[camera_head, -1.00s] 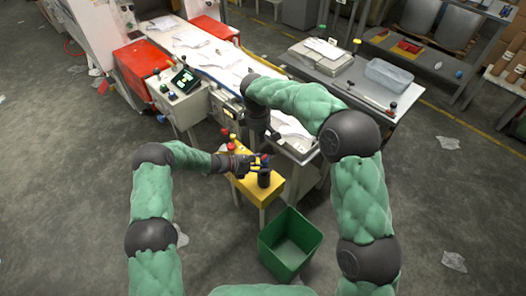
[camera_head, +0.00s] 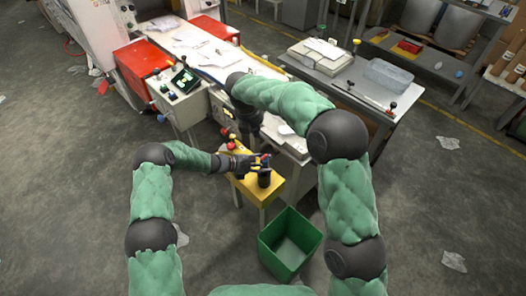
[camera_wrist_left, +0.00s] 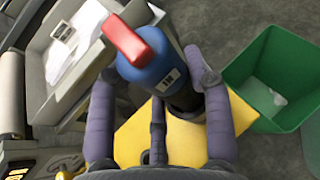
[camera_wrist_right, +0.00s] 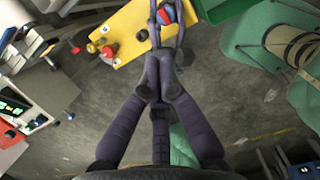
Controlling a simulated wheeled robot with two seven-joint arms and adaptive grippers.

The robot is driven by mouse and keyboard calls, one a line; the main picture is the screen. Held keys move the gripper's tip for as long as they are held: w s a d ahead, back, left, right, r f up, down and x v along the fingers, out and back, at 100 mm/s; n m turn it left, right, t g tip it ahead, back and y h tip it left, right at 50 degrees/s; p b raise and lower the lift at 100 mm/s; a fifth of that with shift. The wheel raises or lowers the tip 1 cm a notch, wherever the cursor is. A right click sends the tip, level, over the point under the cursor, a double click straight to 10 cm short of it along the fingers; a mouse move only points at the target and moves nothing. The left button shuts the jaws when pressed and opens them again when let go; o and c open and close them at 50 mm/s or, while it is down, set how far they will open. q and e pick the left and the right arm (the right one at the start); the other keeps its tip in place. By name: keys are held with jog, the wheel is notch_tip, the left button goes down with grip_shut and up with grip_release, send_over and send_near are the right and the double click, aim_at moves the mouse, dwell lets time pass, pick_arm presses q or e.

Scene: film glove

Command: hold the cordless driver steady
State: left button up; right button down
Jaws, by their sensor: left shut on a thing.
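The cordless driver (camera_head: 264,178) stands upright on the yellow stool (camera_head: 246,187), dark below. In the left wrist view the driver (camera_wrist_left: 150,60) shows a blue body with a red part on top. My left gripper (camera_head: 250,164) reaches it from the left and is shut on it; its fingers (camera_wrist_left: 165,110) partly hide the lower body. The driver's top (camera_wrist_right: 167,14) also shows in the right wrist view. My right gripper (camera_wrist_right: 158,58) is above and beside the stool, its fingers close together near the driver; whether they are shut is unclear. In the head view my right arm mostly hides it.
Red and yellow knobs (camera_wrist_right: 108,50) stand on the stool's far end. A green bin (camera_head: 290,243) stands on the floor in front of the stool. A long machine table with papers (camera_head: 205,50) lies behind, and a grey side table (camera_head: 345,75) stands at the right.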

aim_at(264, 157)
jog(key=shift+f, duration=0.1)
jog(key=x, duration=1.3)
jog(key=shift+d+f, duration=0.1)
jog(key=shift+f, duration=0.3)
